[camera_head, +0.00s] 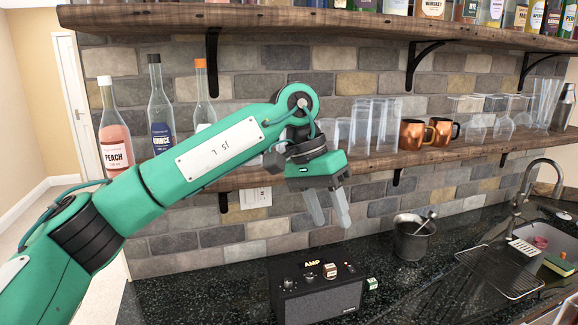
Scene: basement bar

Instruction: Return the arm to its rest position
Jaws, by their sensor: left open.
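My left arm is green and reaches in from the lower left, rising across the lower shelf to its wrist. My left gripper (329,222) points down in front of the brick wall, just below the lower shelf's edge. Its two pale fingers are apart with nothing between them. It hangs in the air above the black amplifier (318,294) on the counter and is clear of it. My right gripper is not in view. Part of the shelf and some bottles behind the arm are hidden.
The lower shelf (430,157) holds bottles, clear glasses (362,125) and copper mugs (412,135). A metal bucket (412,240) stands on the dark counter, with a wire rack (498,272) and sink at the right. An upper shelf (300,22) runs above. Counter between amplifier and rack is mostly clear.

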